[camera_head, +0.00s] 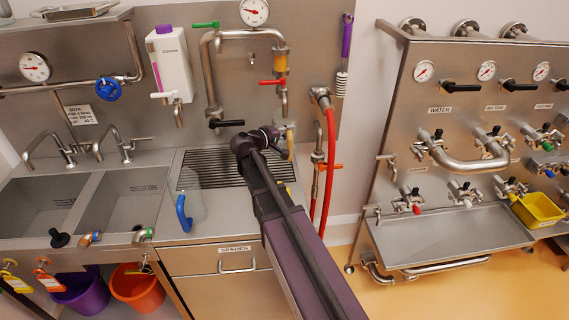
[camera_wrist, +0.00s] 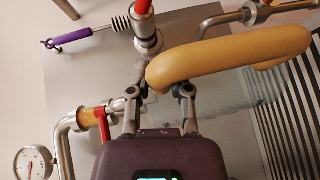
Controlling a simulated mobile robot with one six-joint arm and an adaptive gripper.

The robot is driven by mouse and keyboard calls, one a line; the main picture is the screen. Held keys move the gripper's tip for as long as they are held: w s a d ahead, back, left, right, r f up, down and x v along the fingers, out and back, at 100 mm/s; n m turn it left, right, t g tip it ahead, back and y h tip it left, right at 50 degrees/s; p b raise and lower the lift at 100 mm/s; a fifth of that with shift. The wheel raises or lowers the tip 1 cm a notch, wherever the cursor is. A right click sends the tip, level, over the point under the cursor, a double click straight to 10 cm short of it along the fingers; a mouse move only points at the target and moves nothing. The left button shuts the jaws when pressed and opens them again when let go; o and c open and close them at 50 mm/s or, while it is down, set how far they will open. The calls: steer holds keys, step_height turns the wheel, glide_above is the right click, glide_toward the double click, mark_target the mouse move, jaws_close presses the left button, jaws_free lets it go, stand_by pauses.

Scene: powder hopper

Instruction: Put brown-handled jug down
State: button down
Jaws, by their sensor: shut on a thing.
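The brown-handled jug shows in the wrist view as a thick tan-brown handle (camera_wrist: 235,55) with a clear, see-through body behind it. My gripper (camera_wrist: 163,88) is shut on the near end of this handle. In the head view my gripper (camera_head: 268,138) is above the back right of the slotted drain grate (camera_head: 208,172), and the tan handle (camera_head: 291,140) shows just right of it. The jug's body is mostly hidden or too clear to make out, so I cannot tell whether its base touches anything.
A clear jug with a blue handle (camera_head: 183,213) stands on the counter left of my arm. Two sinks (camera_head: 122,198) lie further left. A pipe with a red lever (camera_head: 271,82) and a red hose (camera_head: 330,165) are close to my gripper.

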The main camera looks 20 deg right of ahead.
steer(key=shift+w+r+p, duration=0.4)
steer(key=shift+w+r, duration=0.2)
steer(key=shift+r, duration=0.25)
steer(key=shift+f, duration=0.2)
step_height(320, 180, down, 6)
steer(key=b, duration=0.6)
steer(key=shift+f+b, duration=1.9)
steer(key=shift+b, duration=0.15)
steer(key=shift+f, duration=0.1)
steer(key=c, duration=0.5)
jaws_free()
steer(key=shift+c, duration=0.2)
